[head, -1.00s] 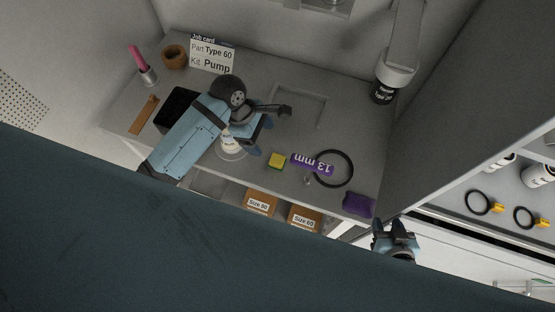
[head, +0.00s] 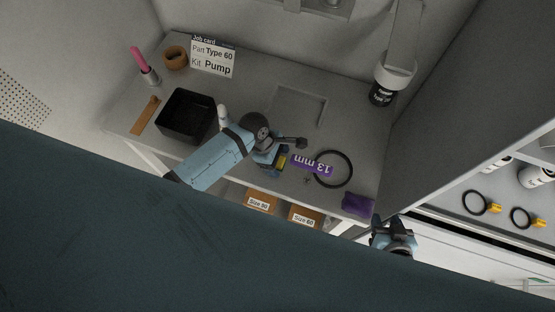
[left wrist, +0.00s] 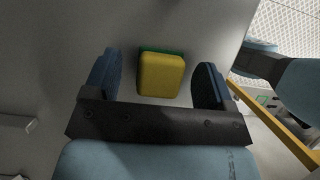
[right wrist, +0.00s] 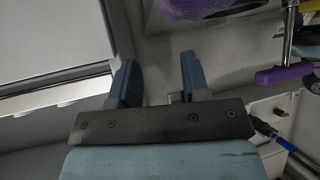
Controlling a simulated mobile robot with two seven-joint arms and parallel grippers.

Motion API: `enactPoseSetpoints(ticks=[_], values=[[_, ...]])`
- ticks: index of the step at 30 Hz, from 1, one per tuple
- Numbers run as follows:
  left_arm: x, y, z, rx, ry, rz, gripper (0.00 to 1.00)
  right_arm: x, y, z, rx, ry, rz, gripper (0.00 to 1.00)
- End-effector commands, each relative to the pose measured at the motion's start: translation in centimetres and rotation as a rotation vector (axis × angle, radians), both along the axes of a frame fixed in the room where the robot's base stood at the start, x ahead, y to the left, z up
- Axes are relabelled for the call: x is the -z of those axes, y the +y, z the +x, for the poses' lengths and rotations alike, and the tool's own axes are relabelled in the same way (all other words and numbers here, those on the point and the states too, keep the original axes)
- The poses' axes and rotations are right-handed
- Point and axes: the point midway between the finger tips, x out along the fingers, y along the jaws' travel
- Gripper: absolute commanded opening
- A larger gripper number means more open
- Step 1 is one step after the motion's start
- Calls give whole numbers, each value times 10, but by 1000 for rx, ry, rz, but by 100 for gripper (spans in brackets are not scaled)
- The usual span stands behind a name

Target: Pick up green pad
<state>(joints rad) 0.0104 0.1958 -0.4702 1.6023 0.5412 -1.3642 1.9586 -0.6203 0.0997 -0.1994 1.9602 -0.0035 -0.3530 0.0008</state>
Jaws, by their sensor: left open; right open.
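The green pad (left wrist: 148,49) shows in the left wrist view as a thin green edge under a yellow block (left wrist: 161,76), on the grey bench top. The two look like one two-layer piece. In the head view the yellow part (head: 282,161) shows beside my left gripper (head: 276,160), which partly hides it. My left gripper is open, with the piece between its two blue fingers in the left wrist view and a gap on each side. My right gripper (head: 393,222) is open and empty, off the bench's right front corner.
A purple 13 mm tool (head: 312,164) and a black ring (head: 349,170) lie just right of the pad. A purple cloth-like piece (head: 357,204) lies at the right front corner. A black bin (head: 170,128) and a white bottle (head: 223,116) stand left.

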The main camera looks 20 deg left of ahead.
Motion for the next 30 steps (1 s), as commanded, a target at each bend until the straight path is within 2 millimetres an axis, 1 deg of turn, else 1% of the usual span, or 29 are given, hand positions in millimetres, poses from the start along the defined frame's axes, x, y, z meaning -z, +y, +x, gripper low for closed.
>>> enactPoseSetpoints(ticks=[3,4,5,6,8,9,10,11,23,26,29,30], values=[[0,0,0,0,0,0,78,2,-1,-1,-1,4,-2,43],[0,0,0,0,0,0,73,3,-1,-1,-2,4,-4,43],[0,0,0,0,0,0,66,3,-1,-1,-2,4,-4,43],[0,0,0,0,0,0,57,3,-1,-1,-2,4,-4,43],[0,0,0,0,0,-1,43,3,-2,-1,-4,5,-6,43],[0,0,0,0,0,-1,34,3,-2,-2,-4,5,-6,43],[0,0,0,0,0,-1,27,3,-2,-2,-5,5,-6,43],[0,0,0,0,0,-1,24,2,-2,-2,-5,4,-6,43],[-2,0,0,1,0,-1,24,-2,0,-1,-9,-4,-3,43],[-8,-1,0,2,-1,-1,24,-1,0,-1,-10,-3,-5,43],[-20,-1,0,2,-2,-2,24,1,0,-1,-12,-4,-8,43],[-27,-1,0,2,-3,-2,24,2,0,-1,-14,-5,-9,43]])
